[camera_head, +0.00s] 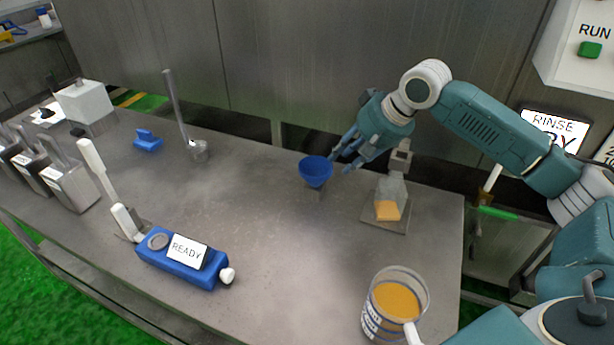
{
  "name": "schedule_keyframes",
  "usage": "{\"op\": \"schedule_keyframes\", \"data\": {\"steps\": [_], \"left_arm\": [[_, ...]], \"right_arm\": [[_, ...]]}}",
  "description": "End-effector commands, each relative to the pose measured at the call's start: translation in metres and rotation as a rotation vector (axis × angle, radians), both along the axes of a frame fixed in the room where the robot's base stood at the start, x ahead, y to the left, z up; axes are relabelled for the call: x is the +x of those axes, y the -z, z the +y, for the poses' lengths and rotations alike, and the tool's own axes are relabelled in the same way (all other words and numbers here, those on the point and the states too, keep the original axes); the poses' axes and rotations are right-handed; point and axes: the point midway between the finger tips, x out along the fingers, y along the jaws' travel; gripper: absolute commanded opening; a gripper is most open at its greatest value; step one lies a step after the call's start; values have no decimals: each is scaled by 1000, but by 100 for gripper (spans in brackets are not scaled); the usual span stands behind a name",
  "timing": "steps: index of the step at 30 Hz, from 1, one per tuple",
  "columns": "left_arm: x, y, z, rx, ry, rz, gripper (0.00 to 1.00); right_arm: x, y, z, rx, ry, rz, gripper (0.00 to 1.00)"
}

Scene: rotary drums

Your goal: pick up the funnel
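The blue funnel (315,171) is near the back middle of the steel table, wide mouth up and roughly upright. Its lower end is hard to make out. My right gripper (341,162) is just right of the funnel, at its rim, with its fingers spread apart. I see nothing between the fingers, and whether a fingertip touches the rim I cannot tell. My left gripper is not in view.
A flask with orange contents (389,198) stands right of the funnel, below my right arm. A jug of orange material (395,300) is at the front right. A blue READY device (183,262) sits front left. The table's middle (270,235) is clear.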

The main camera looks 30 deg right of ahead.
Motion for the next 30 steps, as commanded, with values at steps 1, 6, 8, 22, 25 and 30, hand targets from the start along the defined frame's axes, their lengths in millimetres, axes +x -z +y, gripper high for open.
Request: {"op": "schedule_keyframes", "data": {"steps": [1, 6, 8, 22, 25, 30], "left_arm": [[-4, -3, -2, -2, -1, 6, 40], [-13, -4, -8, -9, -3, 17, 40], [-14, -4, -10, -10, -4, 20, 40], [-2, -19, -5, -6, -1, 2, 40], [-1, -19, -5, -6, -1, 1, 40], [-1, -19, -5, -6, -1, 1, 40]], "right_arm": [[4, 7, 3, 2, -2, 2, 30], [15, 25, 8, 2, -1, 0, 30], [17, 28, 8, 0, 0, 0, 30], [48, 70, 14, 0, -1, -2, 30], [48, 72, 14, -1, 0, -1, 30], [48, 72, 14, -1, 0, -1, 22]]}}
